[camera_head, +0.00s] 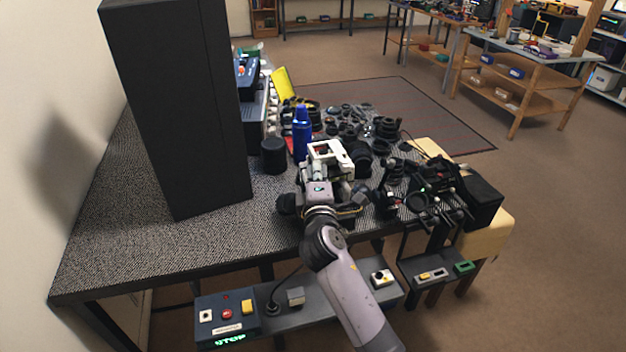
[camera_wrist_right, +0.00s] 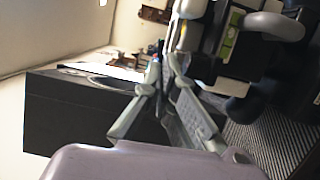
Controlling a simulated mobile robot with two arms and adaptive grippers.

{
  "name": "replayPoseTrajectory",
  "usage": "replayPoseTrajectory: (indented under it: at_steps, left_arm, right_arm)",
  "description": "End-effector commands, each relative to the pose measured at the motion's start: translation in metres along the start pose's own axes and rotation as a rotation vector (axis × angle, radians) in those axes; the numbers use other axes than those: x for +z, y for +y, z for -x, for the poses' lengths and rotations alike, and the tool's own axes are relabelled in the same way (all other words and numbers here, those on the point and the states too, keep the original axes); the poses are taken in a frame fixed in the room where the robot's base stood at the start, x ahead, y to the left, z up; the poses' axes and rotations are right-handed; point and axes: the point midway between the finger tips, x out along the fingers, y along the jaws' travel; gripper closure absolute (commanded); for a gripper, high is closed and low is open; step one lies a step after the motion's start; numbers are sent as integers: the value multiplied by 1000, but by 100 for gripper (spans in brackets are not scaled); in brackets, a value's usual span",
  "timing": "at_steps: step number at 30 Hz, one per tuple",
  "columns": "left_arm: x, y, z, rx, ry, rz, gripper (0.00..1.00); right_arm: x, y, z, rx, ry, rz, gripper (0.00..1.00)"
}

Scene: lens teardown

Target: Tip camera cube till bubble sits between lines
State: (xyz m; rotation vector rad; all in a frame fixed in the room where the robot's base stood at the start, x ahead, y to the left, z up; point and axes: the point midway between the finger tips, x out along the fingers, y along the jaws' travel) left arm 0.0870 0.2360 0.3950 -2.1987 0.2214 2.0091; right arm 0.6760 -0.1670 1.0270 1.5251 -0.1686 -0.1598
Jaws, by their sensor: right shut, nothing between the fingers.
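My right gripper (camera_head: 319,188) is over the dark table, its arm coming in from the bottom. In the right wrist view its fingers (camera_wrist_right: 164,80) are closed together with nothing seen between them. A white boxy frame (camera_head: 329,150), which may be the camera cube, stands just beyond the gripper. In the right wrist view a pale block with a yellow-green strip (camera_wrist_right: 229,42) is to the right of the fingers, apart from them. The strip may be the level vial; I cannot make out a bubble or lines. My left gripper is not in view.
A tall black cabinet (camera_head: 178,100) stands on the table (camera_head: 130,255) at left. A blue bottle (camera_head: 302,133) and a black cylinder (camera_head: 273,155) stand near the frame. Black lens parts crowd the right side. The table's front left is clear.

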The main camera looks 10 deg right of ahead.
Motion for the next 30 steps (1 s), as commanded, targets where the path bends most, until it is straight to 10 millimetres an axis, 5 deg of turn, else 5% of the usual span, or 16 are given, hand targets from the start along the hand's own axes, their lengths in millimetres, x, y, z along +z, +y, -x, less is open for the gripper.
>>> replayPoseTrajectory:
  at_steps: [6, 30]
  left_arm:
    - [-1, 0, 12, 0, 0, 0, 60]
    - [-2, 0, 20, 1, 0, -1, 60]
  right_arm:
    - [24, 1, -5, -2, 0, 1, 100]
    - [42, 0, -9, -12, -1, -37, 100]
